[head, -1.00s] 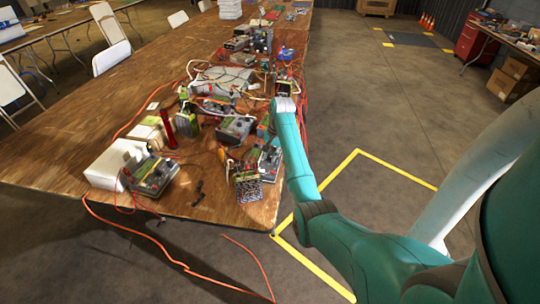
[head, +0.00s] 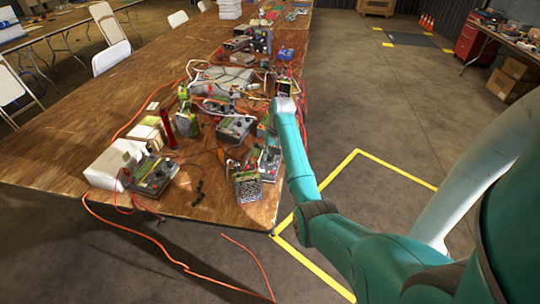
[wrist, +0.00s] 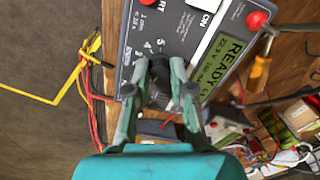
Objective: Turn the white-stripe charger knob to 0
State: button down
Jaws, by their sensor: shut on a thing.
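In the wrist view, a dark grey charger panel (wrist: 178,25) lies tilted under my gripper. It has a lit green display (wrist: 222,68) reading READY, a white ON switch and red terminals. The dark knob (wrist: 158,72) sits between the fingertips of my gripper (wrist: 161,70), which is shut on it. Printed dial numbers, such as 5 and 4, show just beyond the knob. The fingers cover parts of the dial, so I cannot read where the knob points. In the head view my arm's wrist end (head: 284,104) is over the table's right edge and largely hides the gripper.
The wooden table (head: 75,130) is crowded with chargers, batteries and cables. A white box (head: 104,170) and another charger (head: 153,176) stand at the front left. An orange cord (head: 170,262) trails on the floor. In the wrist view, red and yellow cables run left of the charger.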

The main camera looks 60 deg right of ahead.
jog(key=shift+n, duration=0.5)
jog(key=c, duration=1)
grip_release()
jog(key=shift+s+d+r, duration=0.1)
jog(key=shift+s+r, duration=0.15)
jog(key=shift+r, duration=0.95)
jog(key=shift+s+r, duration=0.2)
jog(key=shift+r, duration=1.05)
jog(key=shift+s+d+r, duration=0.1)
jog(key=shift+s+r, duration=0.15)
jog(key=shift+r, duration=0.95)
